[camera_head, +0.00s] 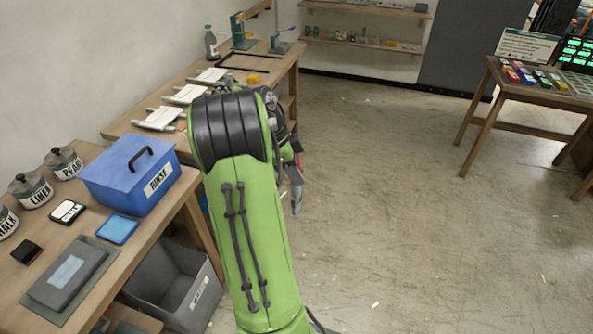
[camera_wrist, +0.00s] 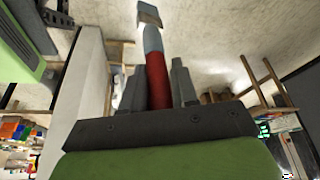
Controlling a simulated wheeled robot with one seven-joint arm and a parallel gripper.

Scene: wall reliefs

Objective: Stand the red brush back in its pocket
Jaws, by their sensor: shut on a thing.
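The red brush (camera_wrist: 158,86) is between the two dark fingers of my gripper (camera_wrist: 165,76) in the wrist view. My gripper is shut on its red handle. The brush stretches away from the jaws, with a pale blue-grey part past the red and a light block-like tip at the top of the picture. In the head view my green arm hides most of my gripper; grey parts and a small red patch show at its right side, over open floor. I cannot make out the brush's pocket in either view.
The left bench holds a blue RINSE box (camera_head: 128,180), labelled jars (camera_head: 30,190) and a blue pad (camera_head: 118,229). A grey bin (camera_head: 172,280) stands below. A farther bench holds white trays (camera_head: 160,117). A table (camera_head: 540,92) with coloured items stands right. The middle floor is clear.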

